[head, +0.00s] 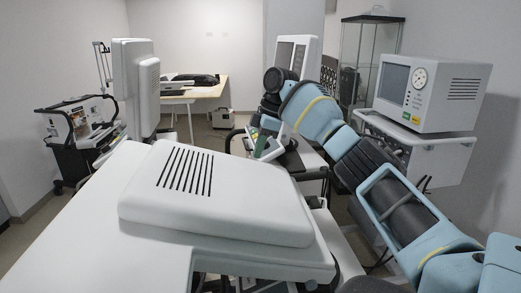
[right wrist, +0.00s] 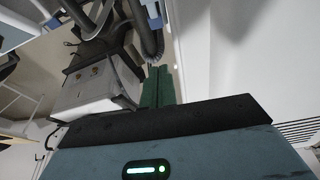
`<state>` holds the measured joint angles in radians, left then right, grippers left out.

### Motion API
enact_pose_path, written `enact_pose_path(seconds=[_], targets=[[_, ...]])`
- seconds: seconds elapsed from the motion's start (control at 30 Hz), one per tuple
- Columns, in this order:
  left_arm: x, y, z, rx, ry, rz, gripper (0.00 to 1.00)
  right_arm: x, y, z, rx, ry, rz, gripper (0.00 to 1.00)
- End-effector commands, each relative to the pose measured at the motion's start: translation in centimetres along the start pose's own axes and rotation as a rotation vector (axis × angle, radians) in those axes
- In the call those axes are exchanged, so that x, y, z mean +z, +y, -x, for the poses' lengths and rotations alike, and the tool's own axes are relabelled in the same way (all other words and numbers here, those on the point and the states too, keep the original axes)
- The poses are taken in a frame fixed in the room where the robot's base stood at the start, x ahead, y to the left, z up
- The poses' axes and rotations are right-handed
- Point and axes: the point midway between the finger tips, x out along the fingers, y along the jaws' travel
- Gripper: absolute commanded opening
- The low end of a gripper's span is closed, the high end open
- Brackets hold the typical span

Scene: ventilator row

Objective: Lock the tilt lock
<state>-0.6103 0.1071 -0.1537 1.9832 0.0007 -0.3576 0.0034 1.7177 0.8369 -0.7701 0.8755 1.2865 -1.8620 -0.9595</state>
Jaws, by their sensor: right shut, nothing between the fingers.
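No tilt lock can be made out for certain in either view. A large white ventilator screen housing (head: 215,195) with a slotted back fills the foreground of the head view. My right arm reaches in from the right, beyond this housing. White ventilator surfaces and grey hoses (right wrist: 147,38) lie near the fingers there. I cannot tell whether the fingers touch anything. My left gripper is not in view.
Another ventilator screen (head: 134,85) stands at left, and one (head: 292,55) behind my right wrist. A monitor unit (head: 432,90) on a cart stands at right. A black and white cart (head: 75,135) and a table (head: 205,92) are further back. Open floor shows between them.

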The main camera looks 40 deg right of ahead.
Motion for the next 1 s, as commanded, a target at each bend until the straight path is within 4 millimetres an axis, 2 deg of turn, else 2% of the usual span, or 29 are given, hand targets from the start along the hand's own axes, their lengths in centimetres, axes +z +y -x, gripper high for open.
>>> enact_pose_path(seconds=[0.1,0.37,0.4,0.63,1.0], targets=[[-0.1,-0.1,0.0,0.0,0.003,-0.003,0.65,0.1,-0.1,-2.4,-0.003,-0.003,0.0,0.0],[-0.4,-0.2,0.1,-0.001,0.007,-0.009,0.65,0.1,-0.1,-7.1,-0.002,-0.002,-0.001,0.0],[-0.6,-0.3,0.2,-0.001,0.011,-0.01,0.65,0.6,0.0,-7.5,-0.001,-0.002,-0.004,0.0],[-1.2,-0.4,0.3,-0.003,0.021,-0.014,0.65,2.4,0.0,-9.3,0.001,-0.001,-0.001,0.0],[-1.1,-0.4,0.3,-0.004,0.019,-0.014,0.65,2.9,0.0,-9.8,0.0,0.0,0.0,0.0]])
